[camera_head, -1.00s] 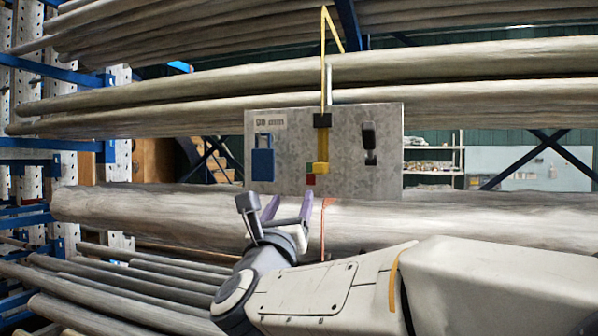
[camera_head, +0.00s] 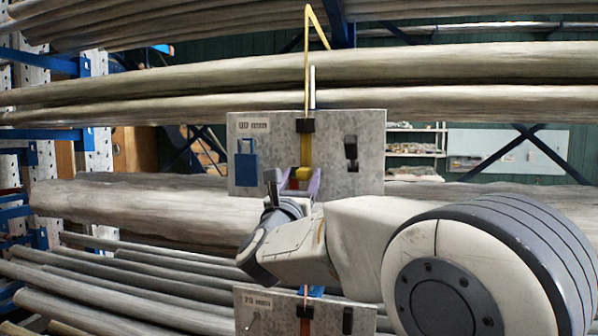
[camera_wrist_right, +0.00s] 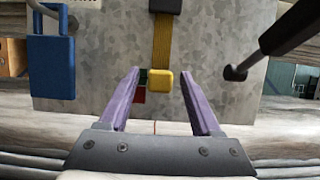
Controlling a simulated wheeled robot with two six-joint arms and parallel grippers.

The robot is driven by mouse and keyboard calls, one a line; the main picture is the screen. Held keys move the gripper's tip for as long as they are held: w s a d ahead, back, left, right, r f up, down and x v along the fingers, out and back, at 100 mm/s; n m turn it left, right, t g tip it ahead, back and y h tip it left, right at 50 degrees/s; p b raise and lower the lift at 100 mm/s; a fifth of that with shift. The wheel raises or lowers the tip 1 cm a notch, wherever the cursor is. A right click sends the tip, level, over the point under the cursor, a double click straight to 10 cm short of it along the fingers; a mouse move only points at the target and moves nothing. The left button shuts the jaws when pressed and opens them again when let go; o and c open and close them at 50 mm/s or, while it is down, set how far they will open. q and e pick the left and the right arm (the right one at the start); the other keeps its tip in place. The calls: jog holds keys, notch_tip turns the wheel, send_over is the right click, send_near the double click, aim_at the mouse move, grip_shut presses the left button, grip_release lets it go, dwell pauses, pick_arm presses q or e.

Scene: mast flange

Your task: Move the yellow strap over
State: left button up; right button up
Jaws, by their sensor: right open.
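The yellow strap (camera_head: 308,150) hangs down the front of the upper grey plate (camera_head: 348,128), from a black clip, and ends in a yellow block. In the right wrist view the strap (camera_wrist_right: 162,40) runs down to that yellow block (camera_wrist_right: 160,83). A green and a red patch show just left of the block. My right gripper (camera_head: 300,182) is open just below and in front of the block. In the right wrist view its purple fingers (camera_wrist_right: 160,100) stand on either side of the block, apart from it. My left gripper is not in view.
A blue padlock shape (camera_head: 246,163) is on the plate left of the strap. A black lever (camera_head: 351,152) is on its right. A lower plate (camera_head: 262,312) sits beneath my right arm. Long grey pipes (camera_head: 120,210) lie on racks above and below.

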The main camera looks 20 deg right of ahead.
grip_shut()
dwell(1.4)
